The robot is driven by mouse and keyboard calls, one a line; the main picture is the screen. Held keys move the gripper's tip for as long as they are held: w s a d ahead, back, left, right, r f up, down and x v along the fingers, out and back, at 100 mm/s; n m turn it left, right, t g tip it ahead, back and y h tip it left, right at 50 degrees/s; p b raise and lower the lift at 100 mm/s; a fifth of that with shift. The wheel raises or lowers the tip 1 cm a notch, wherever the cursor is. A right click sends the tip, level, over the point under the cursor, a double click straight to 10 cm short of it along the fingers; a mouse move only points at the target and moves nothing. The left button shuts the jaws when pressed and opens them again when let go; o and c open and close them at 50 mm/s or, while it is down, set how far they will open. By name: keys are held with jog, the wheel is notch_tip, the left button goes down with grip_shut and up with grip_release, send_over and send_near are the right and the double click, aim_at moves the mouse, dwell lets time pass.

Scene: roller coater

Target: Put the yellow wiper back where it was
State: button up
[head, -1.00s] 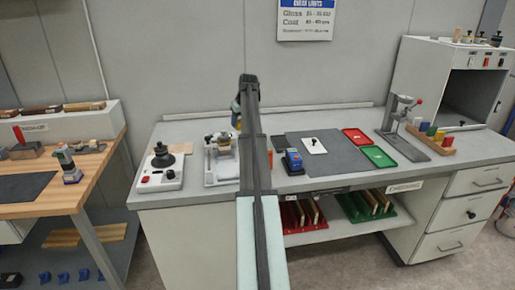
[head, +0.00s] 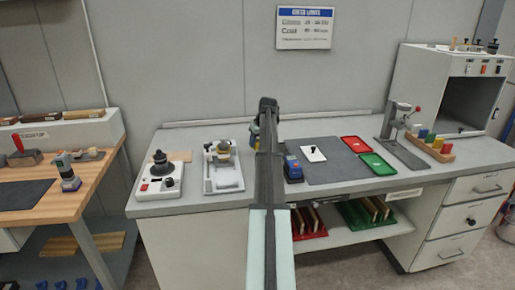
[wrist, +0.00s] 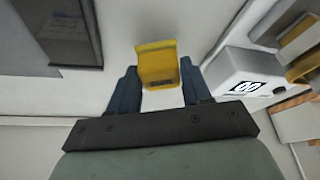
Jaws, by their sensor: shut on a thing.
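The yellow wiper (wrist: 157,60) is in the wrist view, between the two blue fingers of my gripper (wrist: 158,72), which is shut on it. It is held above a pale surface. In the head view, my gripper (head: 256,133) is over the back middle of the bench, to the right of a white coater-like device (head: 222,170). My arm hides most of the gripper there, and I cannot make out the wiper clearly. I cannot tell which spot is the wiper's own place.
On the grey bench (head: 190,206) stand a white device with a black knob (head: 160,180), a blue device (head: 292,167), a dark mat (head: 326,170), red (head: 357,143) and green (head: 379,164) trays, a lever stand (head: 393,120), and a wooden rack (head: 437,154) of coloured blocks.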

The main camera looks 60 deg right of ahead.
aim_at(257, 146)
jog(key=shift+f, duration=1.65)
jog(key=shift+f, duration=0.15)
jog(key=o, duration=1)
jog(key=v, duration=1.2)
